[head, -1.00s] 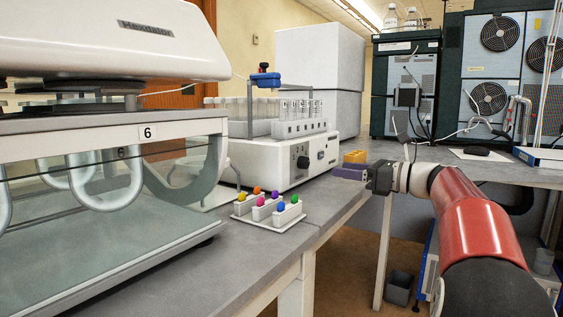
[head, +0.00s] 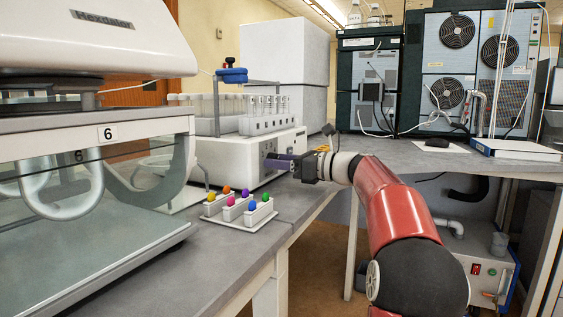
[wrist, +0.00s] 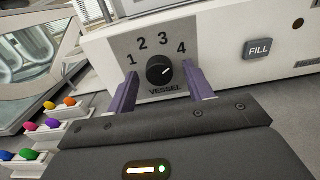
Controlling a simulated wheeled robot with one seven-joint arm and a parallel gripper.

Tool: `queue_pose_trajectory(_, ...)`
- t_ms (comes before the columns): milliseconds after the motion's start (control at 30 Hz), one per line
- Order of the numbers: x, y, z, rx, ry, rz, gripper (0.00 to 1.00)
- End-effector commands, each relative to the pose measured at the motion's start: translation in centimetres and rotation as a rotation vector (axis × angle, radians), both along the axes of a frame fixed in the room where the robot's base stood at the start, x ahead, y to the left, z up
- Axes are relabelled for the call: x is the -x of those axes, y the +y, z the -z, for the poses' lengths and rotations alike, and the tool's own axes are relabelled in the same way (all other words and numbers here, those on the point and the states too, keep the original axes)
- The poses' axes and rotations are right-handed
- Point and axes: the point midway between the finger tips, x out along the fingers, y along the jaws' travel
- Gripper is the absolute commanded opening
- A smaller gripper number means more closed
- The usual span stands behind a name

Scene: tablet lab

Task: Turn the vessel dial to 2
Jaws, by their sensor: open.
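The vessel dial (wrist: 160,70) is a round black knob on the grey panel of a white machine (head: 245,160). Its white pointer line aims up and right, toward the 4; the numbers 1 to 4 arc above it and "VESSEL" is printed below. My gripper (wrist: 163,95) is open, with one purple finger on each side of the dial and gaps between the fingers and the knob. In the head view my gripper (head: 280,162) is at the machine's front and hides the dial.
A FILL button (wrist: 257,48) is right of the dial. A white rack of colourful-topped pieces (head: 240,207) stands on the bench in front of the machine. A glass-walled bath (head: 100,200) marked 6 is at left. Bare grey bench (head: 150,270) lies in front.

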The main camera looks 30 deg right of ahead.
Motion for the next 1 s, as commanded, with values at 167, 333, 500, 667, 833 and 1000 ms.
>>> queue_pose_trajectory(167,0.02,0.00,0.00,0.000,0.000,-0.001,0.41)
queue_pose_trajectory(333,0.04,0.00,0.00,0.000,0.000,-0.001,0.19)
queue_pose_trajectory(500,0.04,0.01,0.01,0.001,-0.001,-0.001,0.07)
queue_pose_trajectory(667,0.04,0.00,0.03,0.017,-0.013,-0.001,0.07)
queue_pose_trajectory(833,0.02,-0.01,0.09,0.069,-0.054,-0.002,0.07)
queue_pose_trajectory(1000,-0.02,-0.04,0.13,0.165,-0.128,-0.002,0.07)
